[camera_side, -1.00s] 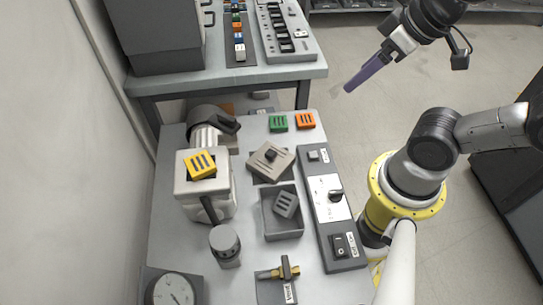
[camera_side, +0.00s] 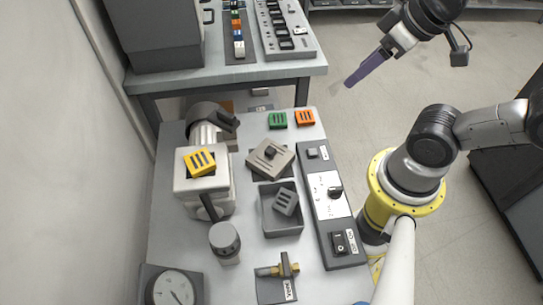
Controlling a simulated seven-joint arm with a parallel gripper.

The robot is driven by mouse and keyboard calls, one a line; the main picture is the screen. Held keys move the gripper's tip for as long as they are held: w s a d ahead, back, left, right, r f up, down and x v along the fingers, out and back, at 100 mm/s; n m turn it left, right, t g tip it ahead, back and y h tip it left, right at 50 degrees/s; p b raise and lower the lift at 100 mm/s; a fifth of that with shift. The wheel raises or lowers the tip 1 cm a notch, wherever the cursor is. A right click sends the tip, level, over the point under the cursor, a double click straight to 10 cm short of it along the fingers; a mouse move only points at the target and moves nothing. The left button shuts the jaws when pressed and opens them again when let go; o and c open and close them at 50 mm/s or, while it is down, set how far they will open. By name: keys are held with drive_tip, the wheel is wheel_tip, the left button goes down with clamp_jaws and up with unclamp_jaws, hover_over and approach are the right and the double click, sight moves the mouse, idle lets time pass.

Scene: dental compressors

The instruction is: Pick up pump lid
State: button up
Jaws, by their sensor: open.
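What looks like the pump lid, a beige-grey square plate with a dark knob (camera_side: 270,158), lies turned at an angle on the grey workbench. It sits just behind an open grey bin (camera_side: 283,224). A white pump-like unit (camera_side: 201,198) stands to its left, with a yellow slotted block (camera_side: 200,162) on top. My gripper (camera_side: 350,84), with purple fingers, is in the air at the upper right, well apart from the lid and beyond the bench's right edge. It is open, with nothing visible between its fingers; the finger gap is hard to see from this side.
A green block (camera_side: 278,121) and an orange block (camera_side: 305,118) lie behind the lid. A grey slotted block (camera_side: 286,201) is in the bin. A switch panel (camera_side: 331,200) runs along the right. A knob (camera_side: 225,240), gauge (camera_side: 174,289) and brass valve (camera_side: 285,267) are in front.

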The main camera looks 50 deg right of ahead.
idle(0.3)
drive_tip(key=m+g+y, duration=0.5)
drive_tip(key=m+g, duration=0.1)
drive_tip(key=m, duration=1.2)
hover_over(271, 150)
drive_tip(key=d, duration=0.2)
wheel_tip(271, 150, down, 22)
drive_tip(key=shift+d, duration=0.15)
drive_tip(key=shift+h, duration=0.3)
drive_tip(key=shift+x, duration=2.8)
drive_tip(key=shift+w+d, duration=0.15)
drive_tip(key=shift+w, duration=0.05)
